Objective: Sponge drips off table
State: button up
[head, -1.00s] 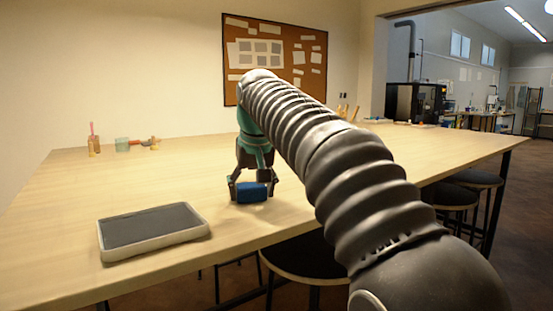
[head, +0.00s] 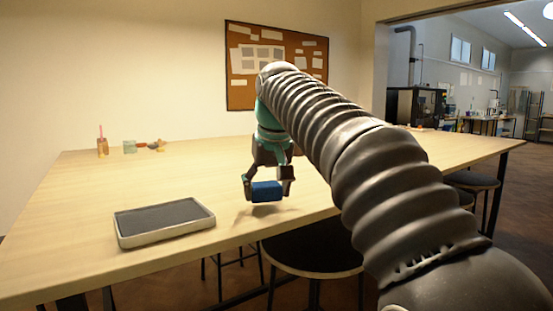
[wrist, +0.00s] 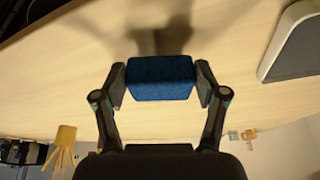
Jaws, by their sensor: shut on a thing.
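A blue sponge (head: 267,193) is held between the two fingers of my gripper (head: 267,184), near the front edge of the pale wooden table (head: 100,185). In the wrist view the sponge (wrist: 160,78) sits squarely between the fingertips. A shadow falls on the table below it, and it looks a little above the surface. No drips can be made out on the table in either view.
A shallow tray with a dark grey inside and pale rim (head: 165,238) lies to the left of my gripper. Small items (head: 129,147) stand at the table's far left. Stools (head: 310,250) stand along the front. The tabletop between is clear.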

jog(key=shift+w+d+r, duration=0.1)
jog(key=shift+d+r, duration=0.1)
jog(key=shift+r, duration=0.45)
jog(key=shift+d+r, duration=0.15)
jog(key=shift+r, duration=2.3)
